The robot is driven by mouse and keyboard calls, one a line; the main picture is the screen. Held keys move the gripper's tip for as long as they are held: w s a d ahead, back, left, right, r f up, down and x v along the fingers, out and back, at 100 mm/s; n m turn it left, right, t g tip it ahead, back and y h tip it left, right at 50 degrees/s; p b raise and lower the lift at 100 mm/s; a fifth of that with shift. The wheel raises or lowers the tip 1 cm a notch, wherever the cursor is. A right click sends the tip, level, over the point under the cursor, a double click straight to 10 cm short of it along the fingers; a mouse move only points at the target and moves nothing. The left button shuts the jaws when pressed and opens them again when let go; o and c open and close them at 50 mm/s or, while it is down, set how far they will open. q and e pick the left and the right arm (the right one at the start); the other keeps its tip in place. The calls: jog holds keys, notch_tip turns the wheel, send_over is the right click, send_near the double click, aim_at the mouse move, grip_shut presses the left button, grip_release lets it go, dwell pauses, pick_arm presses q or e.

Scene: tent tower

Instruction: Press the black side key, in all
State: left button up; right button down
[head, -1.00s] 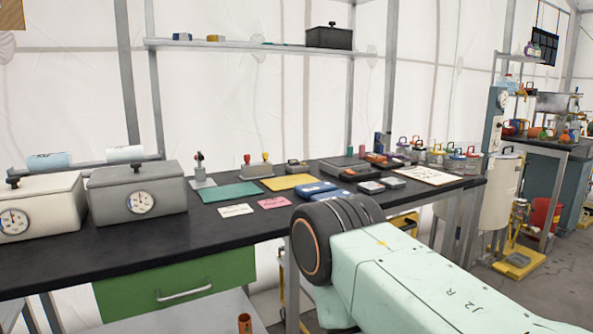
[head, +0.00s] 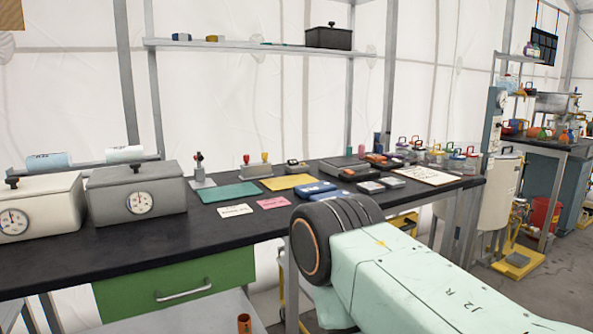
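I cannot make out a black side key in the head view; it may be hidden or too small to tell. Several small devices lie on the right part of the black bench (head: 150,250), among them a dark one with an orange part (head: 378,160) and two small grey-topped ones (head: 371,187). A small dark device (head: 296,167) lies at the back, beside the stamps (head: 257,166). Neither gripper is in view. My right arm's pale green link covers the lower right and hides part of the bench's front edge.
Two lidded boxes with dials (head: 137,200) stand at the bench's left. Green (head: 230,192) and yellow (head: 289,182) mats lie mid-bench. Several jars (head: 454,162) stand at the right end. A green drawer (head: 178,283) is below. The front left bench top is clear.

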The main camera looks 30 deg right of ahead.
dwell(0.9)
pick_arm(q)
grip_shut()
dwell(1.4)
